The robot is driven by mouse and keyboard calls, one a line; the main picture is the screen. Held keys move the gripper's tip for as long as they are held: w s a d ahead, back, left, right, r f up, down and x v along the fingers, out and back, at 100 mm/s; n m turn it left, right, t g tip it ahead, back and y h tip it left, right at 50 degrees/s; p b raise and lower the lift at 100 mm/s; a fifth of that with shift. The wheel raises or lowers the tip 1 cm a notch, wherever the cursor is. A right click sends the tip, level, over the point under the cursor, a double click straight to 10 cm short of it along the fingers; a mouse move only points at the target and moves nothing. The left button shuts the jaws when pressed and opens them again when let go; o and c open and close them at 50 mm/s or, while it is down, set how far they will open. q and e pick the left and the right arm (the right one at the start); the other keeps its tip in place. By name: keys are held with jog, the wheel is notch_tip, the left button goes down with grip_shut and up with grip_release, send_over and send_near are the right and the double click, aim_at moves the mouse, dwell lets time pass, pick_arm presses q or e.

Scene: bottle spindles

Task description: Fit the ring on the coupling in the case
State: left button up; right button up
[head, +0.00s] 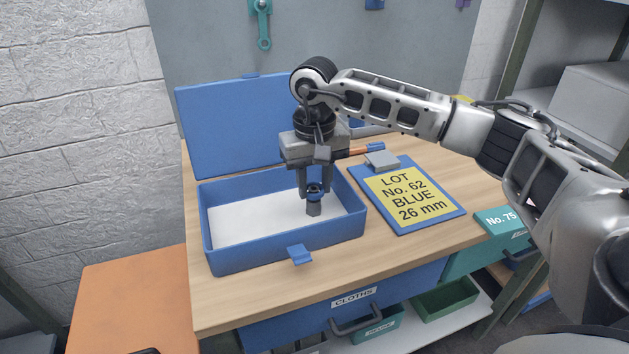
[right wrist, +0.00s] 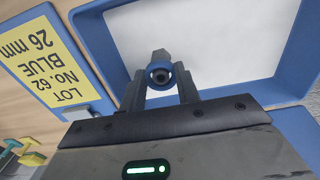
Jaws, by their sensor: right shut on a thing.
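The blue case (head: 285,248) stands open on the bench, its lid up at the back and its inside white. My right gripper (head: 315,194) points down into the case, shut on the blue ring (head: 316,188). The grey coupling (head: 314,209) stands upright in the case directly under the ring. In the right wrist view the ring (right wrist: 149,74) sits between the fingertips, with a dark round piece showing in its hole and the grey coupling (right wrist: 160,55) just beyond. I cannot tell whether the ring is around the coupling's top or just above it. My left gripper is out of view.
A clipboard (head: 434,222) with a yellow sheet reading "LOT No. 62 BLUE 26 mm" lies right of the case. A screwdriver-like tool with an orange handle (head: 366,149) lies behind it. The bench front (head: 240,306) is clear.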

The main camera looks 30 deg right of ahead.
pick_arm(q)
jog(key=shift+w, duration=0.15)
pick_arm(e)
jog(key=o, duration=1)
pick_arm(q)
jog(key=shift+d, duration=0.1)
pick_arm(e)
jog(key=shift+r, duration=0.1)
notch_tip(320, 180, up, 16)
jog(key=shift+f, duration=0.15)
